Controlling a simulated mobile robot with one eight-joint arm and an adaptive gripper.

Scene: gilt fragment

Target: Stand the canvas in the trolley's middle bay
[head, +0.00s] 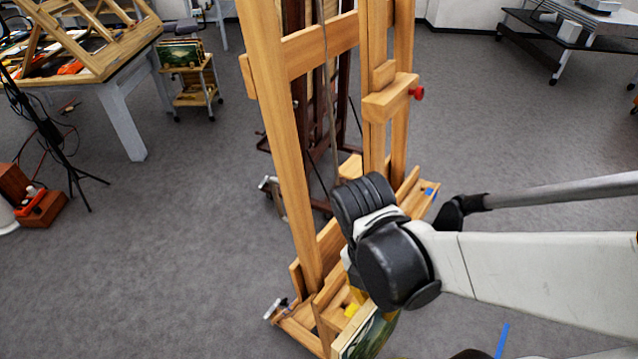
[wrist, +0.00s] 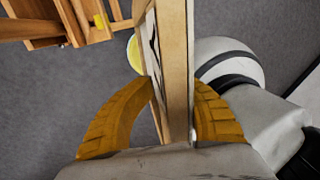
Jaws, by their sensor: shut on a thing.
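The canvas (head: 368,335) shows at the bottom of the head view, partly cut off and partly covered by my arm, with a green painted face and a pale wooden edge. In the wrist view the canvas (wrist: 174,50) is seen nearly edge-on, upright between the yellow fingers of my gripper (wrist: 172,88), which is shut on it. My gripper is largely hidden behind my arm in the head view. The small wheeled wooden trolley (head: 196,98) stands far off at the upper left. Green pictures stand in its top; its separate bays cannot be made out.
A large wooden easel (head: 272,120) stands in the middle, close to the canvas, with a dark easel behind it. A white-legged worktable (head: 122,120) and a black tripod (head: 72,165) are at the left. Grey floor (head: 190,210) is clear between tripod and easel.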

